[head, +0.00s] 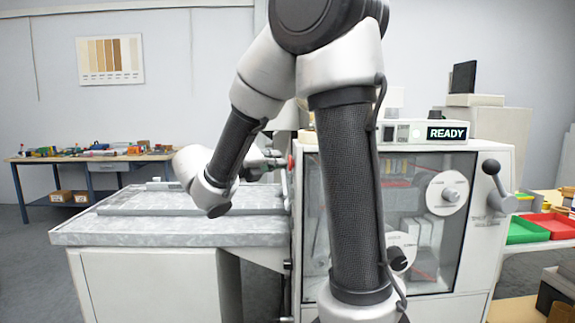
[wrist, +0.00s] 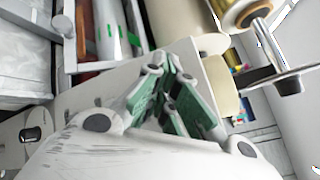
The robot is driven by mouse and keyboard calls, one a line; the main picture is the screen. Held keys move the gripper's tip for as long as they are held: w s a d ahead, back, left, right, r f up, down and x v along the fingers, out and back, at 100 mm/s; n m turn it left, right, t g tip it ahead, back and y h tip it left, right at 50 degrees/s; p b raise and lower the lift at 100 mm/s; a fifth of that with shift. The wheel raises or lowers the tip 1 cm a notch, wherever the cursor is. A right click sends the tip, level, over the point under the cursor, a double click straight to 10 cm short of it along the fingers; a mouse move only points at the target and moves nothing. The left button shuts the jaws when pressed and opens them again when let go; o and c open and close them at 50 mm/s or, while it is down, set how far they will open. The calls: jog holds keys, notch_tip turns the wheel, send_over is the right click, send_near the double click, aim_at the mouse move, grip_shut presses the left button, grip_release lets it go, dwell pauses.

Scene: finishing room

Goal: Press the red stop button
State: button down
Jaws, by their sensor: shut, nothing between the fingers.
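A small red button (head: 290,161) shows at the left edge of the white machine (head: 487,237) in the head view, partly covered. My gripper (head: 280,163) is beside it, pointing right at the machine's left side. Its tips look close to the button; I cannot tell whether they touch. In the wrist view my gripper (wrist: 170,75) has its green-padded fingers together, with nothing between them. The button does not show in the wrist view; the fingers may hide it.
The machine has a glass front, a lit READY sign (head: 447,133) and a black-knobbed lever (head: 491,167). A grey-topped bench (head: 170,232) adjoins it on the left below my arm. Green (head: 526,231) and red (head: 553,225) trays stand at right.

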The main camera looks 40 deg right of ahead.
jog(key=shift+w+a, duration=0.4)
jog(key=shift+a, duration=0.2)
jog(key=shift+w+a, duration=0.7)
jog(key=shift+a, duration=0.35)
jog(key=shift+w+a, duration=0.7)
jog(key=shift+a, duration=0.3)
